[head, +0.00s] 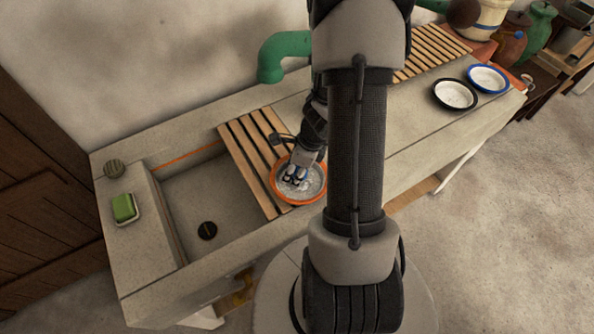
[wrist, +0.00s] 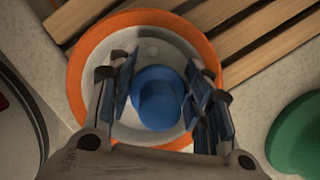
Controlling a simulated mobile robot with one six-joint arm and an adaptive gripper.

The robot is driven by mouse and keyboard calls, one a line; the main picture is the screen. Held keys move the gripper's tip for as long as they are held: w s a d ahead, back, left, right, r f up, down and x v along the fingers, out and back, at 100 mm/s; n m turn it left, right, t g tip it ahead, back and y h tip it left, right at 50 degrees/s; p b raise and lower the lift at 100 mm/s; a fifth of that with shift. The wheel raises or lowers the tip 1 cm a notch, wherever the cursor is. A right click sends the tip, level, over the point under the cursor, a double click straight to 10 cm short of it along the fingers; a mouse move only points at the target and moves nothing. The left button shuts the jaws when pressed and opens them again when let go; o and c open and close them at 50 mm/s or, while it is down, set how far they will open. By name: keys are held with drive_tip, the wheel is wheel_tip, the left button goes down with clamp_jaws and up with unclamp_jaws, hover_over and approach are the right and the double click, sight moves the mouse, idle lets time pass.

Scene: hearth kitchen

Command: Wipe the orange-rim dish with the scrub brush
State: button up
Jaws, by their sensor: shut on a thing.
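The orange-rim dish (head: 275,187) sits at the sink's right side, partly over the wooden slatted rack. In the wrist view the dish (wrist: 82,75) has a wide orange rim and a pale inside. My gripper (head: 296,178) points down over the inside of the dish. Its fingers are shut on a blue round-topped thing, which I take to be the scrub brush (wrist: 158,98). The brush is within the dish's outline. Its lower end is hidden, so I cannot tell whether it touches the dish.
The sink basin (head: 190,200) is left of the rack (head: 252,150). A green sponge (head: 124,207) lies at the far left. A green tap (head: 280,50) rises behind. A black-rim dish (head: 455,94) and a blue-rim dish (head: 488,79) stand at the right. The counter between is clear.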

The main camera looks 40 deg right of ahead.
wheel_tip(320, 180, up, 6)
drive_tip(key=p, duration=0.5)
drive_tip(key=shift+p, duration=0.35)
drive_tip(key=shift+r, duration=0.1)
wheel_tip(320, 180, up, 3)
drive_tip(key=p, duration=0.3)
drive_tip(key=shift+f, duration=0.25)
idle(0.4)
drive_tip(key=b+x, duration=0.4)
drive_tip(key=s+d+b+x, duration=0.1)
drive_tip(key=b+x, duration=0.1)
drive_tip(key=b, duration=0.1)
drive_tip(key=shift+f, duration=0.6)
drive_tip(key=shift+f+b, duration=0.55)
drive_tip(key=shift+f, duration=0.05)
drive_tip(key=shift+s+a, duration=0.1)
